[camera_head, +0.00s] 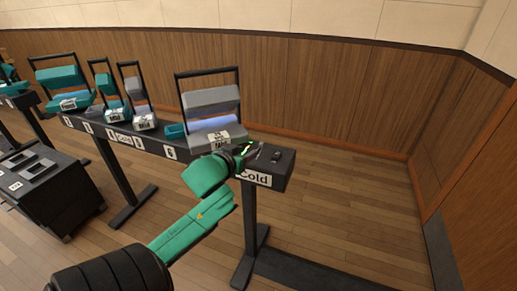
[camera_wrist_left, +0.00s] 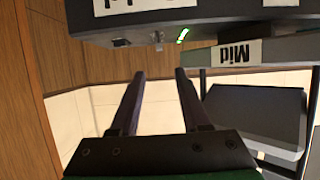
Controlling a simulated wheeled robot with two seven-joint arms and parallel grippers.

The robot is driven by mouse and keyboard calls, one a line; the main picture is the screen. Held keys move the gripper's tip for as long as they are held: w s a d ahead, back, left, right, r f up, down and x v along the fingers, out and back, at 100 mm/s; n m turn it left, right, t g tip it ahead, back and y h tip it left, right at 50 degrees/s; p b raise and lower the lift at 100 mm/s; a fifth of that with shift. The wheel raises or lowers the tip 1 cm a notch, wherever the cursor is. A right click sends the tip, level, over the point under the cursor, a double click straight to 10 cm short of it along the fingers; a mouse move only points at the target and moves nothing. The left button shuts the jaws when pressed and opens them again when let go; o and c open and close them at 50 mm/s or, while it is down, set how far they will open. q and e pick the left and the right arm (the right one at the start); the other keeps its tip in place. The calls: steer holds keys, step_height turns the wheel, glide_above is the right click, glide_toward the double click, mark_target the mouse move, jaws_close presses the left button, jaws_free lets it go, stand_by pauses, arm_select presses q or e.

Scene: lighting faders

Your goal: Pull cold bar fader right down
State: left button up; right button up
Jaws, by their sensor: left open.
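The black box labelled Cold (camera_head: 257,178) ends the long bar in the head view. On its top are a green lit strip (camera_head: 248,148) and a small dark knob (camera_head: 277,156). In the left wrist view the box's dark edge (camera_wrist_left: 215,30) shows upside down across the top, with a small knob (camera_wrist_left: 121,42) and the green strip (camera_wrist_left: 183,35). My left gripper (camera_head: 236,158) is beside the box's left part. In the wrist view its two fingers (camera_wrist_left: 159,75) are apart with nothing between them, below the box edge. The arm partly hides the box. My right gripper is not in view.
A grey lamp (camera_head: 212,102) with a Mid label stands on the bar left of the box. Several teal and grey lamps stand farther left. A black console (camera_head: 45,180) is at lower left. Wooden walls are behind; the floor at right is clear.

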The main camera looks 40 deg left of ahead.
arm_select(q)
glide_toward(260, 144)
steer(key=shift+w+a+f+b, duration=0.2)
steer(key=shift+w+b, duration=0.1)
steer(key=shift+w, duration=0.35)
steer(key=x, duration=0.7)
steer(key=shift+b, duration=0.4)
jaws_close()
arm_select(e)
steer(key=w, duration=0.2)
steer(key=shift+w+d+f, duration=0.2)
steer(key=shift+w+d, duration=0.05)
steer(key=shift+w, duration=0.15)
